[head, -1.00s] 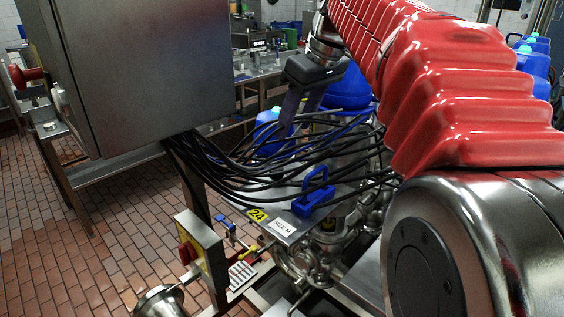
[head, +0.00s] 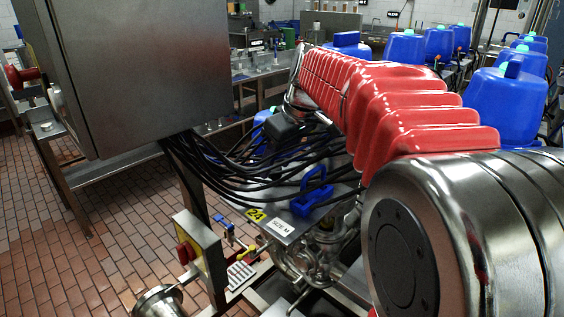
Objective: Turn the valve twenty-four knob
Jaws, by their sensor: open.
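A yellow tag reading 24 (head: 256,214) sits at the left corner of a metal plate, beside a white SIZE M label (head: 280,228). A blue handle (head: 313,192) stands on this plate. Below the tag are a small blue lever (head: 229,232) and a yellow knob (head: 247,252). I cannot tell which of these is the valve twenty-four knob. My gripper (head: 284,131) is open, at the end of my red-sleeved arm, beyond and above the plate. Its fingers are largely hidden among the black cables, and it appears apart from the handle.
A bundle of black cables (head: 215,165) runs from a grey metal cabinet (head: 135,80) across the valve area. A red switch on a yellow panel (head: 186,252) stands at lower left. Several blue valve heads (head: 507,100) stand at right. Open tiled floor lies at left.

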